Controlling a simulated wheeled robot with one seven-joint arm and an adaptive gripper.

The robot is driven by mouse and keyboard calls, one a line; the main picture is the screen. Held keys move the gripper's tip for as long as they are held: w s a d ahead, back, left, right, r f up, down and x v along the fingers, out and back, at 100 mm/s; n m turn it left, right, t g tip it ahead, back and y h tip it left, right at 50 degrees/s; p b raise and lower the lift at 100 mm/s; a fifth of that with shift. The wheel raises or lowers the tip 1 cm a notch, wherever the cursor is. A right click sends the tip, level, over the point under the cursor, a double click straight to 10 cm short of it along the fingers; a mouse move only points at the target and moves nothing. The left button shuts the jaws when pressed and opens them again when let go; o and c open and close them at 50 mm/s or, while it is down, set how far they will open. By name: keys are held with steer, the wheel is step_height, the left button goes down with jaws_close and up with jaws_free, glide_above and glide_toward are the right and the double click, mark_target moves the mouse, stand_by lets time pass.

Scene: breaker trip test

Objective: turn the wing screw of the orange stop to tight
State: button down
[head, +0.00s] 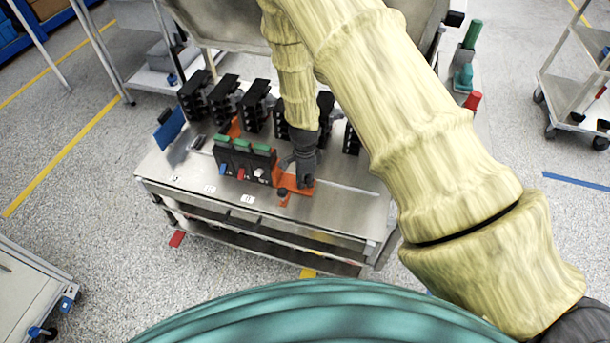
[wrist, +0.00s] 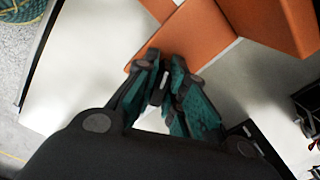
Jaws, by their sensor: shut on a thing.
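The orange stop (head: 305,184) sits on the metal bench top at the right end of the row of black breakers. It fills the upper part of the wrist view (wrist: 192,38) as orange blocks and a plate. My gripper (head: 299,181) points down at the stop. In the wrist view my gripper (wrist: 168,72) has its teal-padded fingers closed around a small dark piece with a light strip, the wing screw (wrist: 164,80), at the edge of the orange plate. The fingers hide most of the screw, so its tightness cannot be seen.
Black breakers (head: 243,162) with green tops and blue, red and white levers stand left of the stop. More black units (head: 253,105) stand in a row behind. The bench top (head: 345,205) is clear to the right. A cart (head: 580,85) stands far right.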

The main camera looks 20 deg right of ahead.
steer(key=shift+m, duration=0.5)
steer(key=shift+p, duration=0.5)
steer(key=shift+m+p, duration=0.5)
steer(key=shift+m, duration=0.5)
steer(key=shift+s+m+p, duration=0.1)
steer(key=shift+m+p, duration=0.65)
steer(key=shift+m, duration=0.15)
